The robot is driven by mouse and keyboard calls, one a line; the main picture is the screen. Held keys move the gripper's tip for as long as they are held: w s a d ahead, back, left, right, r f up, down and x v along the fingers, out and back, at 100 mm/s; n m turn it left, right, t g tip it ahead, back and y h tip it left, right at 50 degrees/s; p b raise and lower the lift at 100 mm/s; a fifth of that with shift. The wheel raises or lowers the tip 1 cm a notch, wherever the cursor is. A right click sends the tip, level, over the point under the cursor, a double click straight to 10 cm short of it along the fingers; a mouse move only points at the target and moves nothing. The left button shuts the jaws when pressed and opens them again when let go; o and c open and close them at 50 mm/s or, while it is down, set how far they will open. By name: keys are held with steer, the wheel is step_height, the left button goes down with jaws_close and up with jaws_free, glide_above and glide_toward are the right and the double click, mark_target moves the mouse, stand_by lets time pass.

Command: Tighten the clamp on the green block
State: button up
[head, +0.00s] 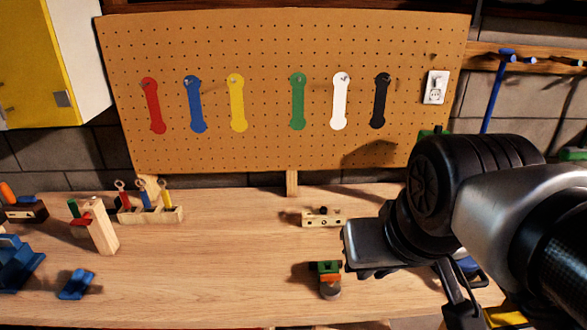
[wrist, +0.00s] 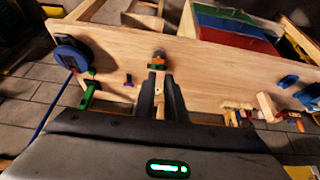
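The green block (head: 325,267) sits near the front middle of the workbench. An orange piece and a grey rounded end, which look like the clamp (head: 330,289), are against its near side. In the wrist view the green block (wrist: 158,67) and the clamp (wrist: 159,54) are just beyond my fingertips. My gripper (wrist: 157,80) has its two dark fingers a little apart, with a narrow strip of light wood colour showing between them. I see no firm grip on anything. In the head view my gripper body (head: 370,248) is just right of and above the block, with its fingertips hidden.
A wooden piece with holes (head: 323,218) lies behind the block. At left are a wooden stand (head: 102,232), a tool rack (head: 150,214) and blue parts (head: 76,284). A pegboard (head: 265,105) with coloured wrenches stands behind. The bench middle (head: 220,260) is clear.

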steer(key=o, duration=0.4)
steer(key=shift+w, duration=0.35)
steer(key=shift+c, duration=0.2)
steer(key=o, duration=0.8)
steer(key=w+g+b, duration=0.1)
steer(key=w, duration=0.2)
steer(key=w+f+g+b, duration=0.1)
steer(key=w, duration=0.3)
steer(key=w+b, duration=0.1)
steer(key=w, duration=0.2)
steer(key=shift+w+f+g, duration=0.25)
steer(key=shift+f+g, duration=0.1)
steer(key=shift+g, duration=0.05)
steer(key=shift+o, duration=0.2)
steer(key=g+b, duration=0.2)
steer(key=g, duration=0.1)
glide_above(331, 275)
step_height(331, 275, down, 9)
step_height(331, 275, down, 17)
steer(key=shift+b, duration=0.85)
steer(key=c, duration=1)
